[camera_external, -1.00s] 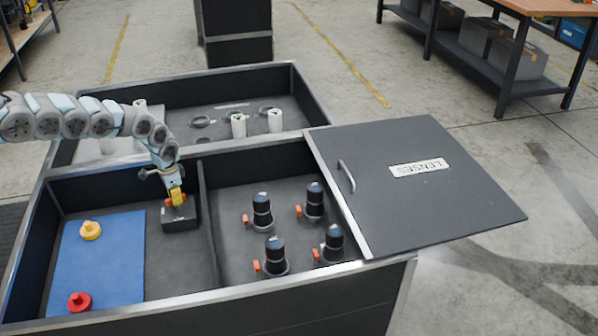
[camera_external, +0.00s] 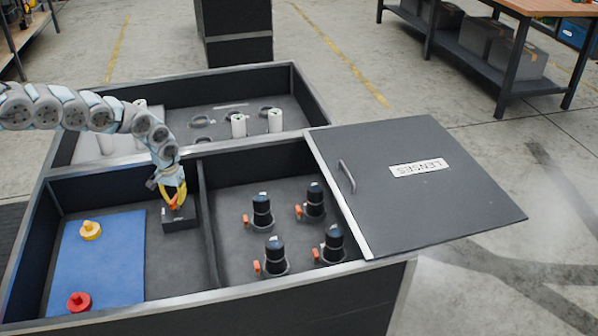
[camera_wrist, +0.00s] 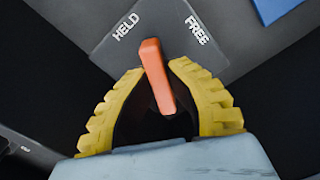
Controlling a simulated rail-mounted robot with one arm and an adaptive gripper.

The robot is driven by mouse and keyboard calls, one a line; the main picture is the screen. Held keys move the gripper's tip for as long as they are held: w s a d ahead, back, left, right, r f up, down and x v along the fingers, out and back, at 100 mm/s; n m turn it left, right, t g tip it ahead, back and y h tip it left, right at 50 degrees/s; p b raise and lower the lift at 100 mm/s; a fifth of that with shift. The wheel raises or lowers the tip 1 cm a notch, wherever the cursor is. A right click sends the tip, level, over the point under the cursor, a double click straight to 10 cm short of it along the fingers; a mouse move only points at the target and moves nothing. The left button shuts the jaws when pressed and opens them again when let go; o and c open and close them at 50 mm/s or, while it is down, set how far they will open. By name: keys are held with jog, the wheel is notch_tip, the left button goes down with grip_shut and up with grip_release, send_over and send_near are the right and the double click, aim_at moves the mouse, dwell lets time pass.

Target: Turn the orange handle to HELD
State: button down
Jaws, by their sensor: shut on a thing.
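The orange handle (camera_wrist: 152,62) sits on a dark box (camera_wrist: 180,18) with the white words HELD (camera_wrist: 126,26) and FREE (camera_wrist: 198,31). In the wrist view its far end points between the two words, nearer HELD. My gripper (camera_wrist: 157,70) has its yellow ribbed fingers on both sides of the handle and is shut on it. The fingers hide part of the handle there.
A blue mat (camera_external: 100,262) to the left carries a yellow knob (camera_external: 90,230) and a red knob (camera_external: 79,301). A divider (camera_external: 208,220) stands close right of the box. A LENSES lid (camera_external: 440,200) is at right.

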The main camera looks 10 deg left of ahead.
aim_at(175, 197)
jog(key=n, duration=0.5)
jog(key=shift+f, duration=0.1)
jog(key=shift+n, duration=0.3)
dwell(0.4)
jog(key=c, duration=1)
grip_release()
jog(key=shift+c, duration=0.2)
jog(key=shift+d+r, duration=0.1)
jog(key=shift+r, duration=0.3)
notch_tip(175, 197, up, 11)
jog(key=shift+r, duration=0.15)
